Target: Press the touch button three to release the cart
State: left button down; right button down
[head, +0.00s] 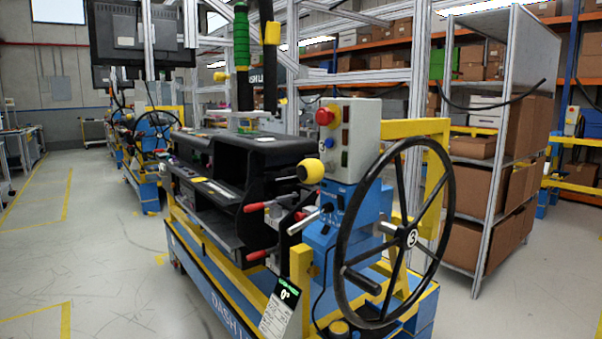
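The cart (215,270) is a blue and yellow frame carrying a black dashboard module (265,150). A grey control box (363,140) stands upright at the cart's near right end. Its front has a red mushroom button (325,116), a small blue button (328,143) and indicator lamps along one side. I cannot tell which one is touch button three. A black handwheel (343,240) stands to the right of the box, with a "3" on its hub (411,238). Neither of my grippers shows in the head view.
A yellow knob (310,171) and red-handled clamps (257,255) stick out from the cart's near end. A tag with a green display (281,308) hangs there. A metal shelf (490,190) with cardboard boxes stands at right. The floor (110,250) at left is clear.

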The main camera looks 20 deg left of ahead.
aim_at(310, 171)
jog(key=u, duration=0.95)
jog(key=i, duration=0.35)
jog(key=z, duration=1.45)
